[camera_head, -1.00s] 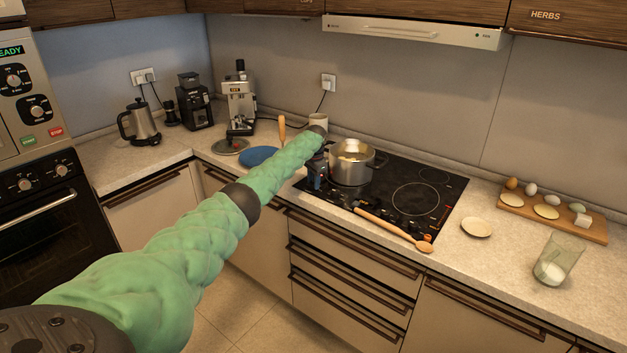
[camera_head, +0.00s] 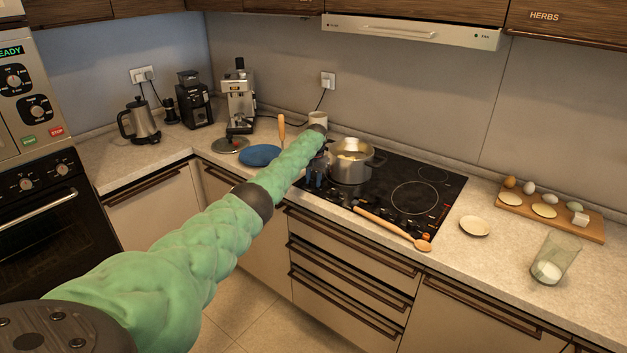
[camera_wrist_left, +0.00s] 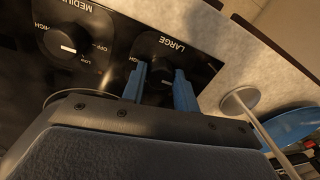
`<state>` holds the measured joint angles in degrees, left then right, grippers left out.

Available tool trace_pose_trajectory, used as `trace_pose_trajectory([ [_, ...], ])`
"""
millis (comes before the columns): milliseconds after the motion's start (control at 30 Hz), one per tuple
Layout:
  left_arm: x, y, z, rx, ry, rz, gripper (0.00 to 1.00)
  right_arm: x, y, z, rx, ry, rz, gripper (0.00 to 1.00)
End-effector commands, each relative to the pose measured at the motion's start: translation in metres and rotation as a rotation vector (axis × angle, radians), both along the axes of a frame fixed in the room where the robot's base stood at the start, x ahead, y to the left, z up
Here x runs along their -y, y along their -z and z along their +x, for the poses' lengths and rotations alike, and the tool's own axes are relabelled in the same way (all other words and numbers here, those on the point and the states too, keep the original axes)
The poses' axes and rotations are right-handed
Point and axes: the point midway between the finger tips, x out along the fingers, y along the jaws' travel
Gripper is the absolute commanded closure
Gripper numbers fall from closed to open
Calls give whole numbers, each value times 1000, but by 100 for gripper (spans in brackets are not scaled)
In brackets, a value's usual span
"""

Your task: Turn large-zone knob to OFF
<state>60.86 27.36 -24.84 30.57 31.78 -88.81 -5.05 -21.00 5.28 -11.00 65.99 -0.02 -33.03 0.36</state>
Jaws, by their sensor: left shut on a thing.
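The large-zone knob (camera_wrist_left: 160,72) is a black knob on the dark panel marked LARGE in the left wrist view. The two blue fingers of my left gripper (camera_wrist_left: 160,88) stand on either side of it and are shut on it. The fingers and wrist partly hide the knob and its markings, so its setting is hard to read. In the head view my left gripper (camera_head: 317,170) is at the left end of the black cooktop (camera_head: 415,200), just left of the pot, and the knob cannot be made out. My right gripper is not in view.
The medium knob (camera_wrist_left: 66,42) is beside the large one. A metal pot (camera_head: 350,168) stands on the cooktop, close to my gripper. A wooden spoon (camera_head: 392,229) lies along the front edge. A blue plate (camera_head: 259,156) lies on the counter to the left.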

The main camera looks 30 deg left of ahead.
Motion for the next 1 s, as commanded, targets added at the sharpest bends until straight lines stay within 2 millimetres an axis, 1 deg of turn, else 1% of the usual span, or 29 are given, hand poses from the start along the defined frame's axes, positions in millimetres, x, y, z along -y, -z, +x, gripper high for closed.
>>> trace_pose_trajectory([
  [33, -1, -3, 1, 5, -1, 2, 93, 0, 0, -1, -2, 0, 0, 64],
  [300, -1, -4, 2, 6, -1, 2, 93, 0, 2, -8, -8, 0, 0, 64],
  [333, -1, -4, 2, 6, -1, 2, 66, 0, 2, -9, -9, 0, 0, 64],
  [400, -1, -4, 1, 5, 0, 2, 53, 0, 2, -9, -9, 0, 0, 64],
  [433, -1, -3, 1, 5, 0, 2, 49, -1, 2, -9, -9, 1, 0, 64],
  [767, 0, -3, 1, 3, 0, 0, 49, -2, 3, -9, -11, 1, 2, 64],
  [867, 0, -11, 1, 3, 1, 0, 49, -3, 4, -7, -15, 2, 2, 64],
  [933, 1, -19, 2, 5, 1, 1, 49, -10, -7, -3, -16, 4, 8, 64],
  [1000, 1, -30, 2, 5, 1, 2, 49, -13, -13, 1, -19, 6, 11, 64],
])
